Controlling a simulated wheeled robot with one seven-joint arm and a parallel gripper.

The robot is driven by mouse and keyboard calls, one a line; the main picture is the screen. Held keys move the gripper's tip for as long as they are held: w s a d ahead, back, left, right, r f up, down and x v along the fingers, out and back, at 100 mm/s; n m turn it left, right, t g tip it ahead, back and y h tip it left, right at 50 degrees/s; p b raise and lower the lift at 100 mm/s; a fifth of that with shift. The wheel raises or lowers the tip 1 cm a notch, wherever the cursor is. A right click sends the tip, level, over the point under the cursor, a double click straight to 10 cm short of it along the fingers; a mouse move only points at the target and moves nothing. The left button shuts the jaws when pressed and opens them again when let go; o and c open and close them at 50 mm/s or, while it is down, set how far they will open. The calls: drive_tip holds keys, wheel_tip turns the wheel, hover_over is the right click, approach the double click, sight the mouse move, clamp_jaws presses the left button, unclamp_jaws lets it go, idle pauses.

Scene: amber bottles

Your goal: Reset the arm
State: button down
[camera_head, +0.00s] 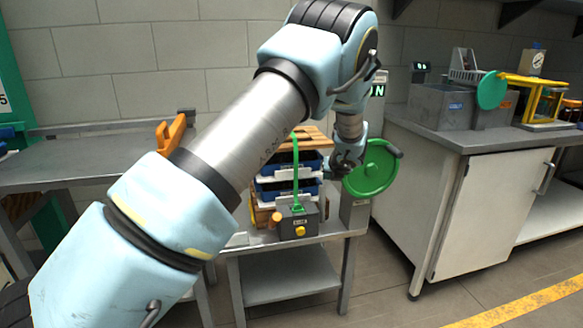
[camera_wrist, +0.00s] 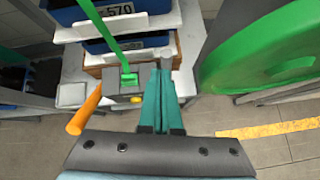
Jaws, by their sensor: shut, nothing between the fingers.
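My arm reaches from the lower left of the head view up to a bent elbow at the top, then down over a small metal table. My gripper (camera_wrist: 160,78) shows in the wrist view with its two teal fingers together and nothing between them. In the head view my wrist hangs beside the stacked blue trays, and the fingertips are hard to make out there.
Blue trays (camera_head: 272,188) stand stacked on the small table (camera_head: 290,262), behind a grey box (camera_head: 298,222) with a green upright bar. A green disc (camera_head: 371,172) stands close right of my wrist. A white cabinet (camera_head: 487,215) is at right; the floor between is clear.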

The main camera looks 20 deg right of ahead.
drive_tip(key=shift+a, duration=0.1)
drive_tip(key=s+a+r+n+g+y+p, duration=0.1)
drive_tip(key=s+a+r+n+g+y, duration=0.15)
drive_tip(key=a+n, duration=1.05)
drive_tip(key=s+a+r+n+g+y, duration=0.15)
drive_tip(key=a+r+n, duration=0.4)
drive_tip(key=a, duration=1.35)
drive_tip(key=s+a+n+g+h, duration=0.1)
drive_tip(key=s+a+n+g, duration=0.1)
drive_tip(key=s+a+n, duration=0.5)
drive_tip(key=s+a+r+n+g+h+p, duration=0.1)
drive_tip(key=s+a+n, duration=0.7)
drive_tip(key=s+n, duration=0.4)
drive_tip(key=shift+r+n+g+h, duration=0.3)
drive_tip(key=shift+n+g, duration=0.1)
drive_tip(key=shift+n, duration=0.15)
